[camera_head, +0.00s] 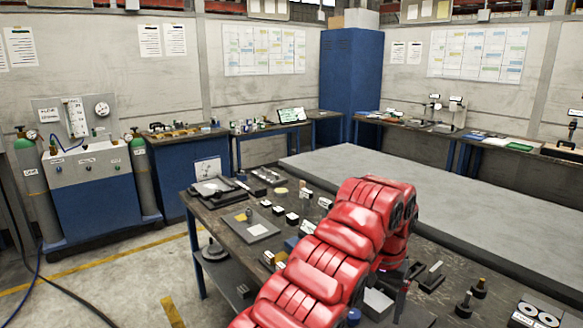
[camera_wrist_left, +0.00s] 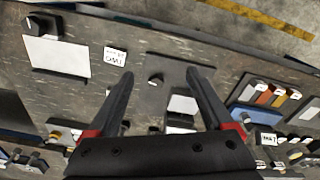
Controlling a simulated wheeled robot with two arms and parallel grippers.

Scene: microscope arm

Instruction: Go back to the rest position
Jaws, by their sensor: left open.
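My red left arm (camera_head: 335,245) reaches up from the bottom middle over the dark workbench (camera_head: 445,255) and bends down at its far end. My left gripper (camera_wrist_left: 160,75) is open in the left wrist view. Its two dark fingers are spread, with nothing held between them. Below and between them lies a dark plate (camera_wrist_left: 165,68) with a small knob on the bench top. In the head view the gripper is partly hidden behind the red arm and hangs over the bench. My right gripper is in neither view.
The bench holds small labelled blocks (camera_head: 292,219), a grey plate (camera_head: 251,226) and dark knobbed parts (camera_head: 464,305). A large grey slab (camera_head: 420,195) lies behind it. A gas station with green-topped cylinders (camera_head: 35,180) stands left. The floor at the lower left has free room.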

